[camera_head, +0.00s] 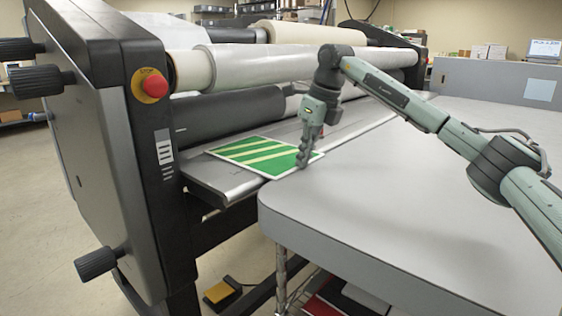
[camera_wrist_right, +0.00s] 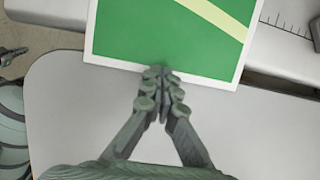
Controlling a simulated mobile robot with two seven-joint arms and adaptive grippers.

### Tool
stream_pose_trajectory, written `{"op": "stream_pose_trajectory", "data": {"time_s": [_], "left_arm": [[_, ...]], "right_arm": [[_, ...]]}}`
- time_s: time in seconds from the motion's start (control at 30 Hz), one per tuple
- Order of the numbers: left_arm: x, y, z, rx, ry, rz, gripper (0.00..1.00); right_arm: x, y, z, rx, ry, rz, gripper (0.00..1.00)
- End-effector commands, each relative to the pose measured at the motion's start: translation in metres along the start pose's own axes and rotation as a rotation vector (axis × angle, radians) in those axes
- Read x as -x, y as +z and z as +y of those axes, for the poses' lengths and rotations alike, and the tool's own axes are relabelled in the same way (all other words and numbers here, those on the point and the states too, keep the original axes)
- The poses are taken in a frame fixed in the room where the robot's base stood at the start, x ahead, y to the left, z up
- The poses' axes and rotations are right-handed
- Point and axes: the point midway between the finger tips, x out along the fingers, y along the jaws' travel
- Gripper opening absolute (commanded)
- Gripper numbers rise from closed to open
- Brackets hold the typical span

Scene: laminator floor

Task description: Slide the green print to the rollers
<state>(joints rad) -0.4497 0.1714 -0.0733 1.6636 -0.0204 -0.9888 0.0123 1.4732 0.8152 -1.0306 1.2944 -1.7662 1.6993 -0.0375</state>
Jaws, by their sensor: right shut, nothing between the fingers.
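The green print (camera_head: 262,154) has pale diagonal stripes and a white border. It lies flat on the laminator's feed table (camera_head: 222,178), with its near edge at the gap beside the grey table. The rollers (camera_head: 235,113) are just behind its far edge. My right gripper (camera_head: 302,164) points down at the print's near right part, fingers shut and empty. In the right wrist view, the shut fingertips (camera_wrist_right: 160,74) are over the near white border of the print (camera_wrist_right: 165,35). Whether they press on it I cannot tell. My left gripper is not clearly seen.
The grey work table (camera_head: 410,190) is clear around my right arm. The laminator's black side panel with a red stop button (camera_head: 155,86) stands at the left. A yellow foot pedal (camera_head: 219,293) is on the floor. A ruler scale (camera_wrist_right: 285,22) marks the feed table.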

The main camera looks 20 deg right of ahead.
Motion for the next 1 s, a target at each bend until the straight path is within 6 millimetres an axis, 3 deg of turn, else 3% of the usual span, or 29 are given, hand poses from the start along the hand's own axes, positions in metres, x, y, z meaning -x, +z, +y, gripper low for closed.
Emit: {"op": "stream_pose_trajectory", "data": {"time_s": [1.0], "left_arm": [[0.000, 0.000, 0.000, 0.000, 0.000, 0.000, 0.00]], "right_arm": [[-0.009, 0.021, 0.000, 0.000, 0.000, 0.003, 0.00]]}}
